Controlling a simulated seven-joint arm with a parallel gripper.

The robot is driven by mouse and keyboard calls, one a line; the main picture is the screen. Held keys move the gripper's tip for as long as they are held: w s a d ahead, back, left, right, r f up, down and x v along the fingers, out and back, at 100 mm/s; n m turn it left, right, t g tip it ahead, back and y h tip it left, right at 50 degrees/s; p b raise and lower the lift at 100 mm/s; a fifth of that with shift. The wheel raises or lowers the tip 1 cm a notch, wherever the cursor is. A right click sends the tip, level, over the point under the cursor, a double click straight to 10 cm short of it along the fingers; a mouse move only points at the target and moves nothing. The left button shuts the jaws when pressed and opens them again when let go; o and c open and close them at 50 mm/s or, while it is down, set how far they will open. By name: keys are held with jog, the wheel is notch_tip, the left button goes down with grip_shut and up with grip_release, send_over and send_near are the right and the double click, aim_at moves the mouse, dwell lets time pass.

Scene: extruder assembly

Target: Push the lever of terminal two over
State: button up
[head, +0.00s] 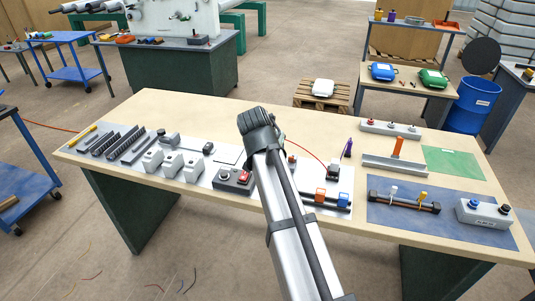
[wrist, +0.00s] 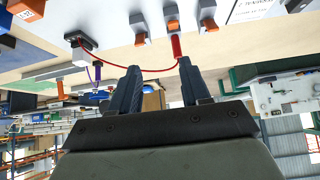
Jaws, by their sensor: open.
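Three small grey terminals with orange levers show in the wrist view: a left one (wrist: 141,27), a middle one (wrist: 172,16) and a right one (wrist: 208,14). No terminal number is readable; I cannot tell whether each lever is up or down. A red wire (wrist: 150,70) ends in a red sleeve (wrist: 177,46) at the middle terminal. My gripper (wrist: 158,64) is open; its right fingertip appears close to the sleeve, contact unclear. In the head view my gripper (head: 258,130) is above the middle of the bench, hiding the terminals.
The red wire's other end is at a black device (head: 333,172). Orange (head: 320,195) and blue (head: 343,199) blocks sit on a rail right of my arm. White blocks (head: 173,162) and a black box with a red button (head: 233,179) stand left. The bench's back strip (head: 200,105) is clear.

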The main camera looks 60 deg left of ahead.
jog(key=w+a+r+m+g+h, duration=0.15)
jog(key=w+a+r, duration=0.25)
jog(key=w+a, duration=0.55)
jog(key=s+d+f+n+g+h, duration=0.1)
jog(key=s+d+n+g+h, duration=0.1)
jog(key=s+g+h, duration=0.25)
jog(key=shift+y, duration=0.3)
jog(key=f, duration=0.9)
jog(key=s+f, duration=0.1)
jog(key=f, duration=0.3)
jog(key=shift+a+f, duration=0.1)
jog(key=shift+f, duration=0.3)
grip_shut()
